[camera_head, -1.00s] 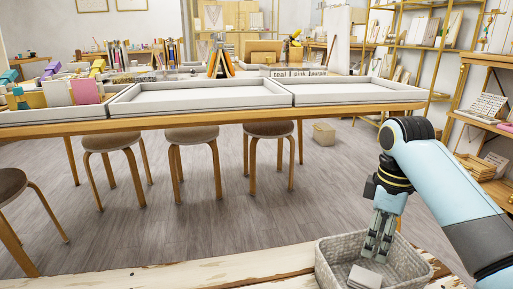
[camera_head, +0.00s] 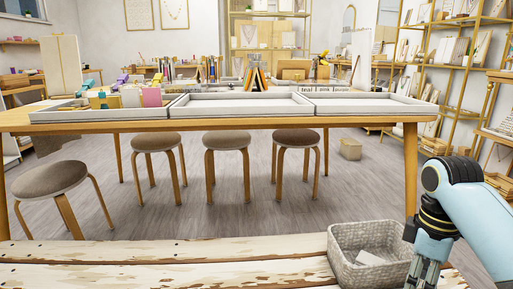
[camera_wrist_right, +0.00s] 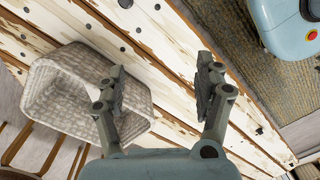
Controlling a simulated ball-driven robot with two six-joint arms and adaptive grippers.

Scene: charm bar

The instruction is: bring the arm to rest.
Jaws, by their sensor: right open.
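My right gripper (camera_head: 426,272) is at the lower right of the head view, beside the right side of a grey woven basket (camera_head: 347,268). Its fingertips are cut off by the bottom edge there. In the right wrist view the two fingers of the gripper (camera_wrist_right: 161,70) stand wide apart with nothing between them. The basket (camera_wrist_right: 55,88) is to their left in that view, partly behind the left finger. My left gripper is in neither view.
The basket stands on a worn white plank bench (camera_head: 180,268); its planks left of the basket are bare. Beyond are several round stools (camera_head: 227,140) and a long table with white trays (camera_head: 240,111). Shelves stand at the right.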

